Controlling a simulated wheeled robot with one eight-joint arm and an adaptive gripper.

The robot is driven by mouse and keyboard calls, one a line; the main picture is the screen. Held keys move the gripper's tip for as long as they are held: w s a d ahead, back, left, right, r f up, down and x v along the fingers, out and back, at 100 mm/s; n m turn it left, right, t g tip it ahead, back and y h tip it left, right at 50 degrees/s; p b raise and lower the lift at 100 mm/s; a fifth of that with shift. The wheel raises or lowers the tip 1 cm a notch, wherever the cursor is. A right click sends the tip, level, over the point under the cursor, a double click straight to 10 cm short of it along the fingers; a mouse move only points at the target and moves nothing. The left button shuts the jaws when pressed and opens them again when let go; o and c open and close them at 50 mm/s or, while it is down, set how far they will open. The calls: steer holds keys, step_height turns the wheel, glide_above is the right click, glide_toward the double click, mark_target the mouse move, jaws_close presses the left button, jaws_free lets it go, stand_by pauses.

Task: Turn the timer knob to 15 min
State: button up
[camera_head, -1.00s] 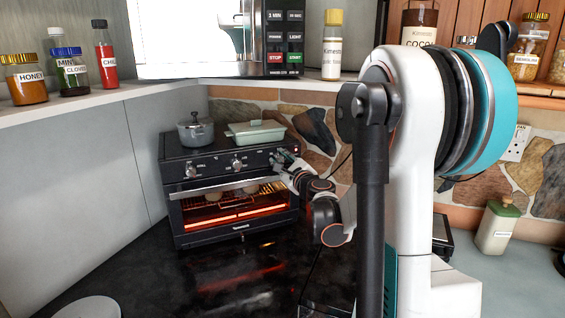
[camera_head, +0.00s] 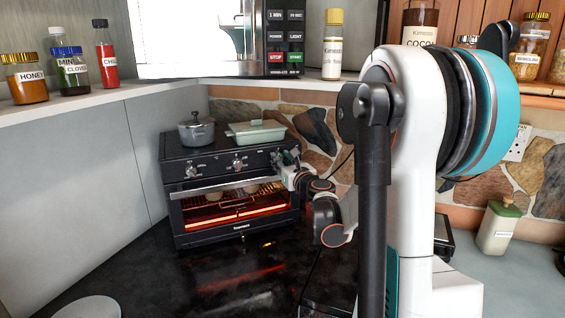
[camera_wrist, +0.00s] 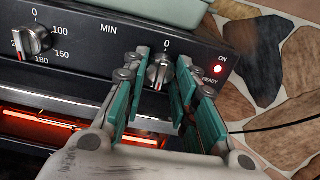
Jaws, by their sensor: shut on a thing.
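The black toaster oven (camera_head: 174,217) stands on the dark counter, its inside glowing orange. In the wrist view the timer knob (camera_wrist: 159,72) is at the right end of its panel, with a "0" above it and "MIN" to its left. My gripper (camera_wrist: 162,62) is shut on this knob, with teal pads on its left and right sides. A white and red mark shows low on the knob; the pads hide most of the dial numbers, so its setting cannot be read. In the head view my gripper (camera_head: 284,160) covers the knob.
A temperature knob (camera_wrist: 32,40) is left of my gripper; a red ON lamp (camera_wrist: 218,69) glows at the right. A grey pot (camera_head: 196,132) and a pale green dish (camera_head: 257,132) sit on the oven. A stone wall is close behind.

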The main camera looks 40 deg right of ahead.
stand_by(0.3)
steer(key=o, duration=1.1)
steer(key=shift+c, duration=0.2)
steer(key=v, duration=1.2)
